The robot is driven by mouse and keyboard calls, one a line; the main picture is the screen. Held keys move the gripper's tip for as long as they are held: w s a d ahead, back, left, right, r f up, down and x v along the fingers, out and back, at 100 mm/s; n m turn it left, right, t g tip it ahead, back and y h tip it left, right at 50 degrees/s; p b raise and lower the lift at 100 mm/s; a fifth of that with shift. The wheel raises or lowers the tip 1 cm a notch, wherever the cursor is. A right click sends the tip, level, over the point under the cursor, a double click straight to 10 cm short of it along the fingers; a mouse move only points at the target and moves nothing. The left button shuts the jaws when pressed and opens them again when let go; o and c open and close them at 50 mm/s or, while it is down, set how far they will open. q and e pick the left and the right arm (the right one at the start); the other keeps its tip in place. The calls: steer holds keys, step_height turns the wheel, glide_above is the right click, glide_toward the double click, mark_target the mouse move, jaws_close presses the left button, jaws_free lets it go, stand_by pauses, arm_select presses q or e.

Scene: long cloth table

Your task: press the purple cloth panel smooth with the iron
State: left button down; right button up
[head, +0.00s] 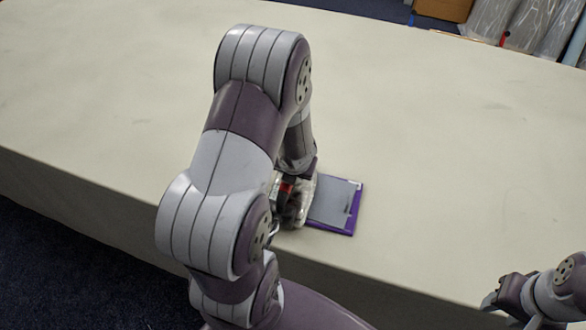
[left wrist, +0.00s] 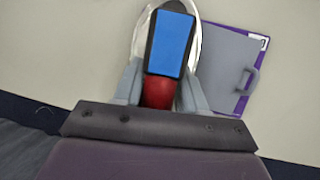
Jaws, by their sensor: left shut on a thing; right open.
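The purple panel (head: 349,220) lies flat near the table's front edge. A grey flat sheet (head: 331,200) covers most of it, leaving a purple border. In the left wrist view the panel (left wrist: 262,40) shows a grey loop like a handle near its right side. My left gripper (left wrist: 160,85) is shut on the iron (left wrist: 171,42), which has a blue top and a red part between the fingers. In the head view the iron (head: 300,202) is partly hidden by my arm, just left of the panel. Contact is unclear. My right gripper (head: 491,301) is open and empty at lower right.
The long pale cloth table (head: 440,130) is otherwise clear around the panel. Its front edge runs close below the panel, with dark floor (head: 60,260) beyond. A brown box (head: 444,9) and wrapped rolls (head: 535,25) stand behind the far edge.

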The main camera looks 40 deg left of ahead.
arm_select(q)
steer(key=shift+d, duration=0.1)
step_height(320, 180, up, 7)
steer(key=p, duration=0.6)
steer(key=shift+w+r+p, duration=0.1)
steer(key=shift+w+p, duration=0.05)
steer(key=shift+p, duration=0.15)
steer(key=shift+w+d+p, duration=0.5)
steer(key=shift+w+d, duration=1.1)
steer(key=shift+d, duration=2.1)
step_height(320, 180, down, 6)
steer(key=b, duration=0.5)
